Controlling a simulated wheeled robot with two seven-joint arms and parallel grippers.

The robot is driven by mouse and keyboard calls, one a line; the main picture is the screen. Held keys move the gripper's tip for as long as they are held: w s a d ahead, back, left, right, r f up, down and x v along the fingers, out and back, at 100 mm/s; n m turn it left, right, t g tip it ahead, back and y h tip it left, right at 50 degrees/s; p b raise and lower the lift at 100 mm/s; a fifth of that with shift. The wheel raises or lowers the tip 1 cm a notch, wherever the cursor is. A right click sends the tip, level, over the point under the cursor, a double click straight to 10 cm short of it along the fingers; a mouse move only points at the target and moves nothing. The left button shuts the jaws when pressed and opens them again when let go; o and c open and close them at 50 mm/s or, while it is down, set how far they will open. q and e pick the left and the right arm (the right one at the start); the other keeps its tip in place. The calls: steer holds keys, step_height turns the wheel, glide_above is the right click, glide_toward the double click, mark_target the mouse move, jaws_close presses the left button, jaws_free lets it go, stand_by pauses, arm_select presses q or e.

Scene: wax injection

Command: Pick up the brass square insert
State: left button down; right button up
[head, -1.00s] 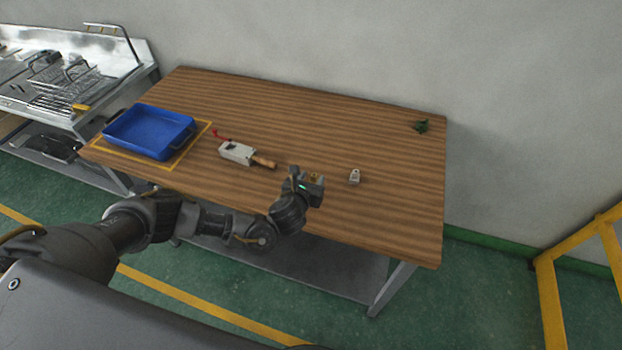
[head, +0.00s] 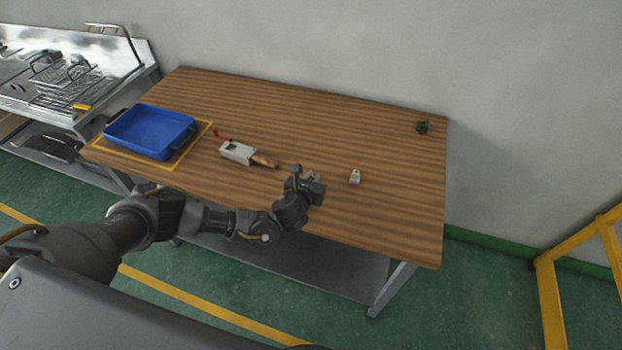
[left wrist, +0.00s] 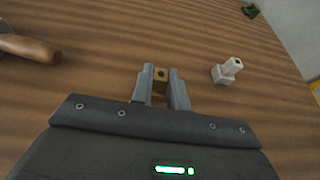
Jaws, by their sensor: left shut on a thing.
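The brass square insert (left wrist: 161,75) shows in the left wrist view as a small gold block with a dark hole, between the two fingertips of my left gripper (left wrist: 162,90). The gripper is shut on it, just over the wooden table. I cannot tell whether the insert still touches the table. In the head view my left gripper (head: 313,179) is near the table's front edge, and it hides the insert. My right gripper is not in view.
A white stepped part (left wrist: 228,70) stands just right of the gripper. A grey box tool with a wooden handle (head: 238,152) lies to the left, near a blue tray (head: 150,152). A small green object (head: 422,127) is at the far right. The table's back middle is clear.

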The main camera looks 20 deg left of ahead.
arm_select(q)
steer(key=shift+r, duration=0.15)
steer(key=shift+r, duration=0.2)
step_height(320, 180, up, 2)
steer(key=shift+r, duration=0.1)
steer(key=s+a+r+p, duration=0.4)
steer(key=s+r, duration=0.6)
steer(key=s, duration=0.3)
steer(key=shift+a, duration=0.6)
